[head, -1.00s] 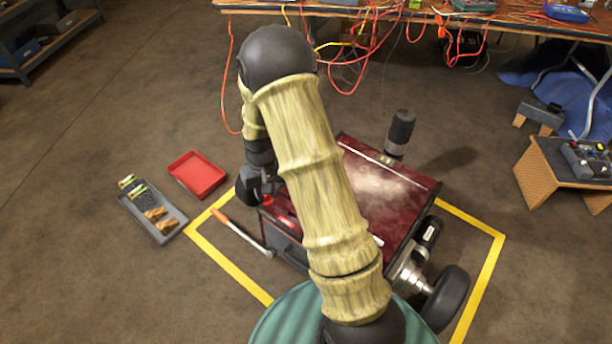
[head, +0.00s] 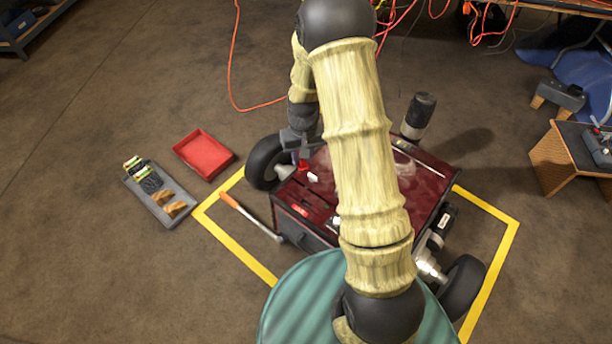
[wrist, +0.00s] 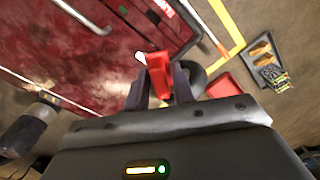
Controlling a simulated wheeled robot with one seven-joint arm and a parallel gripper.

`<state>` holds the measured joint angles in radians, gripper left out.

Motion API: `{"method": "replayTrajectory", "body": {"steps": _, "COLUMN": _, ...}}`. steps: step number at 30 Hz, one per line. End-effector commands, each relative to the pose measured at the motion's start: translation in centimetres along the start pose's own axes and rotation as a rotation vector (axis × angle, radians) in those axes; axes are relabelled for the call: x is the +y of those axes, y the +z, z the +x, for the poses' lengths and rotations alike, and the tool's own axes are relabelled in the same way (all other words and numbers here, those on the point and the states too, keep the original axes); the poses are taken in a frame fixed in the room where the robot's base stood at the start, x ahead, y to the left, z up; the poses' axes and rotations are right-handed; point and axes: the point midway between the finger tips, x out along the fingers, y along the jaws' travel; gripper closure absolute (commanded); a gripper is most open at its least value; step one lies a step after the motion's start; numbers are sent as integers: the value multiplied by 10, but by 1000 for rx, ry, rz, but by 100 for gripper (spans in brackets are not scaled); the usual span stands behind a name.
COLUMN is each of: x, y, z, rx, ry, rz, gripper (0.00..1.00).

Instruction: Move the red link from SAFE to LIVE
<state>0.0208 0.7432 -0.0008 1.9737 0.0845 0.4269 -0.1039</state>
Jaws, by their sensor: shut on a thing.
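My gripper (head: 299,147) is shut on the red link (head: 303,166), over the back left part of the dark red machine's top (head: 428,178). In the wrist view the red link (wrist: 158,73) stands between the two dark fingers, with the machine top (wrist: 60,45) beyond it. I cannot tell whether the link touches the panel. A small white piece (head: 313,177) shows right beside the link. A red label (head: 300,210) lies nearer the front left corner; its lettering is too small to read, so I cannot tell SAFE from LIVE.
A yellow floor outline (head: 234,243) surrounds the wheeled machine. An orange-handled bar (head: 250,216) lies at its left. A red tray (head: 204,153) and a grey tray (head: 150,185) with several items lie further left. A dark cylinder (head: 419,112) stands at the machine's back edge.

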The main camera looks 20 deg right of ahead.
Motion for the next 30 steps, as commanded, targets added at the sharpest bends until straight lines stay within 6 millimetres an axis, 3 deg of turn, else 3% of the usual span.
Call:
{"method": "replayTrajectory", "body": {"steps": 5, "x": 1, "y": 10, "z": 14, "rx": -6, "ry": 1, "rz": -123, "gripper": 98}}
{"method": "replayTrajectory", "body": {"steps": 15, "x": -1, "y": 40, "z": 45, "rx": -20, "ry": 0, "rz": -558, "gripper": 98}}
{"method": "replayTrajectory", "body": {"steps": 30, "x": -1, "y": 43, "z": 48, "rx": -21, "ry": 0, "rz": -605, "gripper": 98}}
